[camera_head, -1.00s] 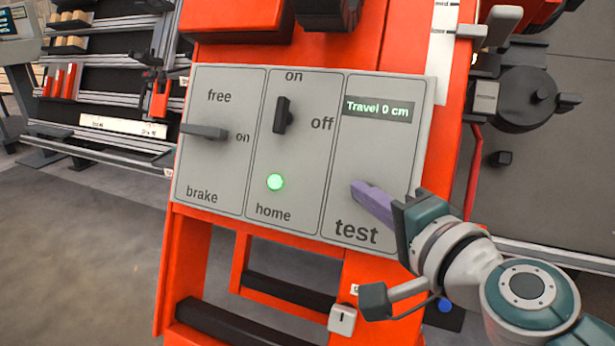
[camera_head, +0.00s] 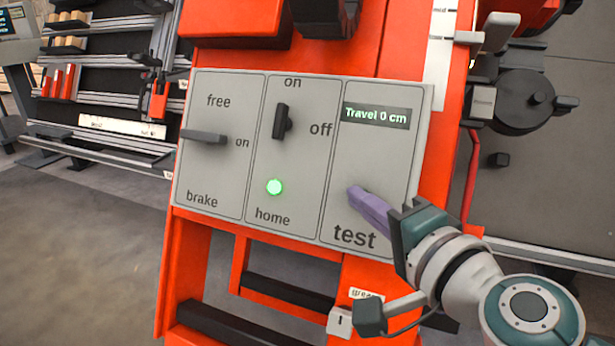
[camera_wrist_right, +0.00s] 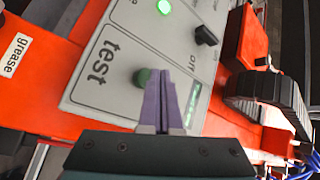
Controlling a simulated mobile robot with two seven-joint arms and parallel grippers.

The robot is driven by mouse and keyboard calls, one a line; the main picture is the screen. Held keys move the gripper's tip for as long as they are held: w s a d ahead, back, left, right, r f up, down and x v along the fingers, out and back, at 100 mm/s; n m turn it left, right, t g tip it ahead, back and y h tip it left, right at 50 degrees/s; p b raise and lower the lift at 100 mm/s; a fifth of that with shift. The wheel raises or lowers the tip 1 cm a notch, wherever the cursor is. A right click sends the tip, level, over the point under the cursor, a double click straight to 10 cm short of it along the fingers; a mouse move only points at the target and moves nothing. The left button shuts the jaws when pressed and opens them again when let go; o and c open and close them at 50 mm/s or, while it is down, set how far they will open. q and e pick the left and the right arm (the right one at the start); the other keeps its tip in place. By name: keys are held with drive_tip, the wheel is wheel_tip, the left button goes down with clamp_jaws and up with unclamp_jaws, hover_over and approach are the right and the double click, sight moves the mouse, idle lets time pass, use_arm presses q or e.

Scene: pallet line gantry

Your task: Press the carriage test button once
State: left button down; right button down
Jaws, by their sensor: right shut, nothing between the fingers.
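The grey control panel (camera_head: 230,170) is fixed to the orange frame. Its right section has a display (camera_head: 375,114) reading "Travel 0 cm" and the label "test". The green test button (camera_wrist_right: 142,77) shows in the right wrist view beside the fingertips, partly covered by them; in the head view it is hidden. My right gripper (camera_head: 353,192) is shut and empty, its purple fingers (camera_wrist_right: 161,76) at the test section. I cannot tell whether the tips touch the button. My left gripper is not in view.
A brake lever (camera_head: 204,137) lies horizontal on the panel's left section. A black switch (camera_head: 281,121) stands upright near "on" above a lit green home light (camera_head: 274,187). A black hand wheel unit (camera_head: 515,100) is at the right, racks at the left.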

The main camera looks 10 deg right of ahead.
drive_tip(key=shift+s+a+r+p, duration=0.4)
drive_tip(key=shift+s+p, duration=0.1)
drive_tip(key=shift+s, duration=0.1)
drive_tip(key=shift+s+a+r+p, duration=0.45)
drive_tip(key=shift+s+p, duration=0.1)
drive_tip(key=shift+s, duration=0.1)
drive_tip(key=shift+s+a+r+p, duration=0.4)
drive_tip(key=shift+s+p, duration=0.1)
drive_tip(key=shift+s, duration=0.1)
